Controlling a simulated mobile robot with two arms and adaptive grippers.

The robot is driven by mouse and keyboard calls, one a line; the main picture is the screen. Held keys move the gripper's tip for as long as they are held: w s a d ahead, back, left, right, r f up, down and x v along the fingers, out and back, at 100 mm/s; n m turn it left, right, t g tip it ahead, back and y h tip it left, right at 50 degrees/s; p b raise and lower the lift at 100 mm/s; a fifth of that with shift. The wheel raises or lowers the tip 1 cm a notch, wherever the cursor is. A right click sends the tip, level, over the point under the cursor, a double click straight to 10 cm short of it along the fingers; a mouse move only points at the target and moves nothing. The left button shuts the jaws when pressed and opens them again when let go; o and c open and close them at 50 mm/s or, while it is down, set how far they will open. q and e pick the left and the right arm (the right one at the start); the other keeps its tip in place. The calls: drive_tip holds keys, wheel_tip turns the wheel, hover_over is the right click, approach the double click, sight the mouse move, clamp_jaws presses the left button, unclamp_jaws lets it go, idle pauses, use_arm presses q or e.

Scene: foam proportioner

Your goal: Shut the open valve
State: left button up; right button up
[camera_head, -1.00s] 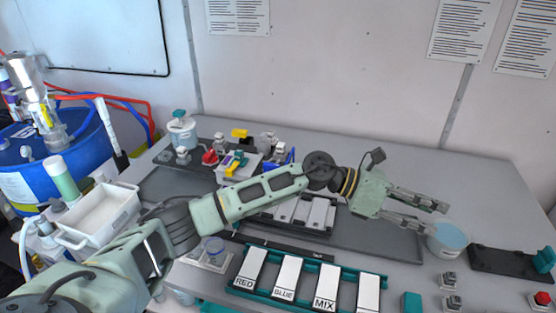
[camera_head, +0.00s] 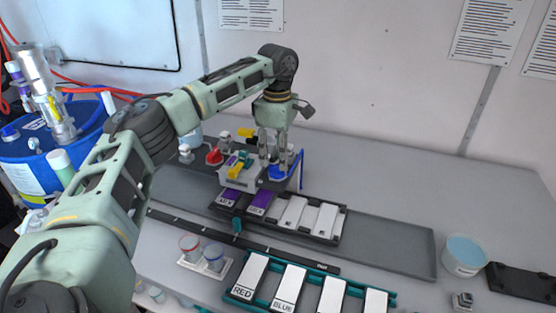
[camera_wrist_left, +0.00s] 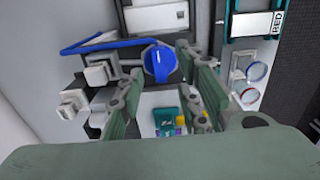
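The proportioner block (camera_head: 236,177) stands on the bench with coloured valve handles: a red knob (camera_head: 214,156), a yellow handle (camera_head: 246,133) and a blue round knob (camera_head: 277,172). Which valve is open I cannot tell. My left gripper (camera_head: 273,160) points down just above the block's right side, near the blue knob. In the left wrist view its fingers (camera_wrist_left: 160,90) are spread with nothing between them, and the blue knob (camera_wrist_left: 160,63) shows beyond the gap. Contact with the knob is not visible. My right gripper is not in view.
A grey tray (camera_head: 390,245) lies right of the block, with purple- and white-topped pieces in a black rack (camera_head: 325,238). Labelled white bars sit in a teal rack (camera_head: 245,294) in front. A blue drum (camera_head: 30,155) stands left; a white tub (camera_head: 463,256) stands right.

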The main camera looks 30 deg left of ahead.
sight(277, 167)
use_arm(q)
drive_tip(key=shift+f+p, duration=0.3)
drive_tip(key=shift+f, duration=1.25)
drive_tip(key=shift+c, duration=0.4)
clamp_jaws()
